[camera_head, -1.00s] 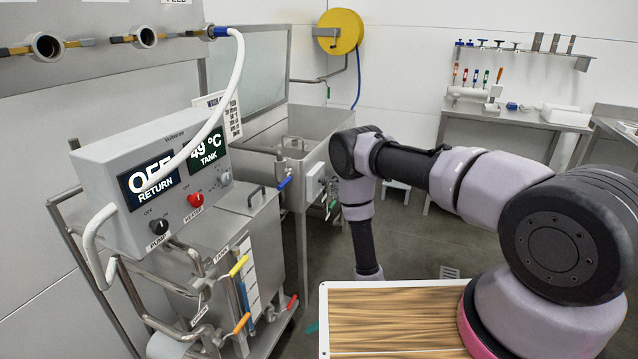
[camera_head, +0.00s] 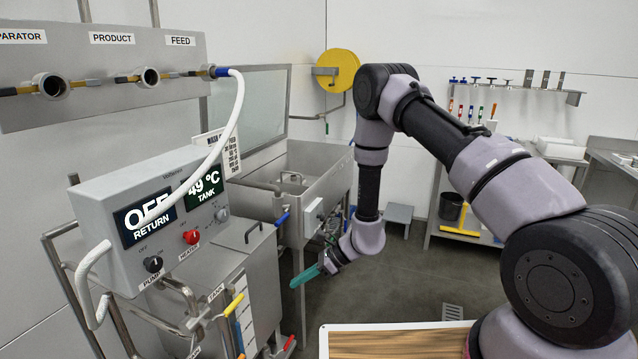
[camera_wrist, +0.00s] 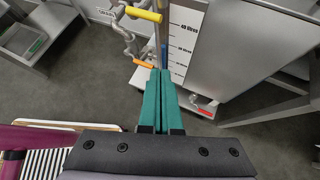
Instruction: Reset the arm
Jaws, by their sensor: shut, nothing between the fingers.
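My gripper (camera_head: 322,268) has teal fingers and is shut and empty. In the head view it hangs low at the end of my raised, bent arm, in free air to the right of the control box's cart and in front of the sink. In the wrist view my gripper (camera_wrist: 158,78) points at the tank's level scale (camera_wrist: 183,45) and the pipes with yellow and orange valve handles. The grey control box (camera_head: 165,215) reads OFF RETURN and 49 °C TANK. The lower part of the tank is cut off in the head view.
The steel sink (camera_head: 310,175) stands behind the cart. A wooden-topped surface (camera_head: 390,343) lies at the bottom, below my arm. A yellow hose reel (camera_head: 336,71) hangs on the back wall. A bench with tools (camera_head: 550,150) stands at the back right. The floor between is open.

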